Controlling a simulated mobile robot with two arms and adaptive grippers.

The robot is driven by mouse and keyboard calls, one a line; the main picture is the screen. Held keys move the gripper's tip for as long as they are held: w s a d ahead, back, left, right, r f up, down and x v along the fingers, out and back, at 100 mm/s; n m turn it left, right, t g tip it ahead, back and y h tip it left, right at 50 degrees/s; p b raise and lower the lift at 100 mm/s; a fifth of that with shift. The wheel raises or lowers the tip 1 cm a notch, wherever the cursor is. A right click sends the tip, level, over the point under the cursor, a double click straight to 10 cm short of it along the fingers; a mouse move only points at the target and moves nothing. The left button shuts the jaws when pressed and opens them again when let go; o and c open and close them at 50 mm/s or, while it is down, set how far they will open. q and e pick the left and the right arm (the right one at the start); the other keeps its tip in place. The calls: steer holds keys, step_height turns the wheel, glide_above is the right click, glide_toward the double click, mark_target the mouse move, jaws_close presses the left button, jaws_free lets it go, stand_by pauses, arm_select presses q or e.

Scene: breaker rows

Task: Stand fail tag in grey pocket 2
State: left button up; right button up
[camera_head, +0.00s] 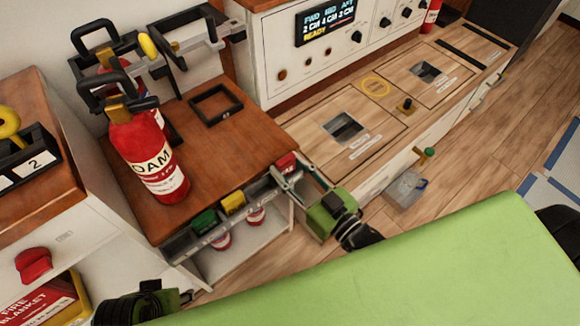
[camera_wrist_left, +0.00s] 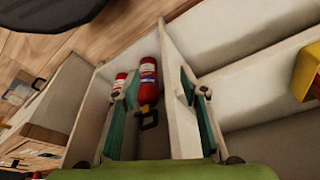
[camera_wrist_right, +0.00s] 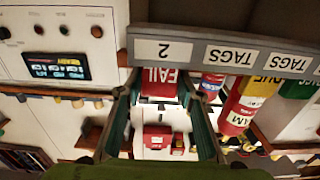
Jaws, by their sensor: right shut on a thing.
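The red fail tag (camera_wrist_right: 160,84) is between the fingertips of my right gripper (camera_wrist_right: 153,88), which is shut on it. In the right wrist view, the tag meets the edge of the grey holder's label plate marked 2 (camera_wrist_right: 163,51); its far end is hidden there, so I cannot tell how deep it sits. In the head view, the red tag (camera_head: 285,163) is at the right end of the grey holder (camera_head: 222,232), with my right gripper (camera_head: 284,176) at it. My left gripper (camera_wrist_left: 160,105) is open and empty in the left wrist view, its fingers well apart.
A yellow tag (camera_head: 233,203) and a green tag (camera_head: 204,222) stand along the same holder. A light green surface (camera_head: 430,260) fills the near side.

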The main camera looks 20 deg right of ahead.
arm_select(q)
steer(key=shift+s+r, duration=0.25)
steer(key=shift+r, duration=0.45)
arm_select(e)
steer(key=shift+f, duration=0.55)
steer(key=o, duration=1)
arm_select(q)
steer(key=shift+r, duration=0.15)
arm_select(e)
steer(key=v, duration=1.2)
steer(key=shift+r, duration=0.1)
